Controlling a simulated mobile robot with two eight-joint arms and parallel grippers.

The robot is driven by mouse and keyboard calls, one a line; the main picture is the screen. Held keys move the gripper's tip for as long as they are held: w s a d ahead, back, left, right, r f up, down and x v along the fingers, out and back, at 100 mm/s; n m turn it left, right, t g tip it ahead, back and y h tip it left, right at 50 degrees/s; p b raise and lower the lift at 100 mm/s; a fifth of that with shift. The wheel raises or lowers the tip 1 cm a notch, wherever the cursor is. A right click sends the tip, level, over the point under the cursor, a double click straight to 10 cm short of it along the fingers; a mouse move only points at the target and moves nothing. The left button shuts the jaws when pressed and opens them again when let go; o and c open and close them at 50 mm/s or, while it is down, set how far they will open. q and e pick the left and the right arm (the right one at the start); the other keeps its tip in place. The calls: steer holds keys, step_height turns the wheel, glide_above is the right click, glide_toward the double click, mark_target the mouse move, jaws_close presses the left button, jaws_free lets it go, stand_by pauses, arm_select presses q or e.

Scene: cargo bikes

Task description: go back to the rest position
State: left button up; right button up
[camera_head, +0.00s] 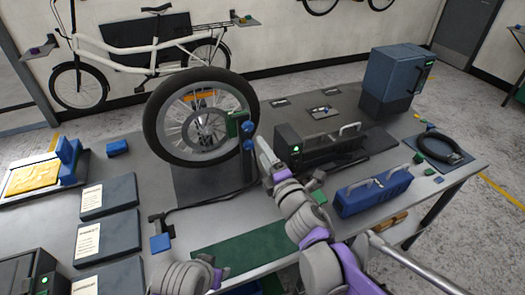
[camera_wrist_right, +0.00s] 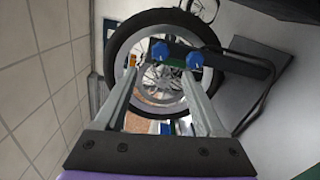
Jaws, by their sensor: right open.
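My right gripper (camera_head: 264,150) is open and stands just in front of the wheel stand, to the right of the bike wheel (camera_head: 152,122). In the right wrist view the two fingers of the right gripper (camera_wrist_right: 165,64) are apart, with nothing held between them. Beyond their tips are two blue knobs (camera_wrist_right: 194,61) on the stand; I cannot tell whether the fingers touch them. The wheel, black-tyred and upright, also shows in the right wrist view (camera_wrist_right: 120,42). Grey joints of my arm show at the bottom of the head view, but no left gripper is visible.
The workbench (camera_head: 215,222) holds a blue toolbox (camera_head: 373,191), a black device with a green light (camera_head: 289,143), a tall blue cabinet (camera_head: 394,80), dark labelled boxes (camera_head: 108,195) and a coiled black cable (camera_head: 440,150). A white cargo bike (camera_head: 150,45) stands behind.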

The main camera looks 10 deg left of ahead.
steer(key=s+d+f+m+g+h, duration=0.1)
steer(key=s+d+f+m+h, duration=0.15)
steer(key=d+m, duration=0.35)
steer(key=s+d+f+m+h, duration=0.15)
steer(key=d+m+h, duration=0.25)
steer(key=d, duration=0.4)
steer(key=s+d+f+m+g+h, duration=0.1)
steer(key=s+d+f+m+h, duration=0.15)
steer(key=d+m, duration=0.4)
steer(key=s+d+f+m+g, duration=0.3)
steer(key=s+f+m, duration=0.2)
steer(key=s, duration=0.4)
steer(key=s+d+f+m+g+h, duration=0.1)
steer(key=s+d+f+m+g, duration=0.3)
steer(key=s, duration=0.5)
step_height(320, 180, down, 2)
steer(key=shift+d+f+m, duration=0.2)
steer(key=shift+f+m, duration=0.05)
steer(key=shift+m, duration=0.2)
steer(key=shift+w+a, duration=0.1)
steer(key=shift+w, duration=0.05)
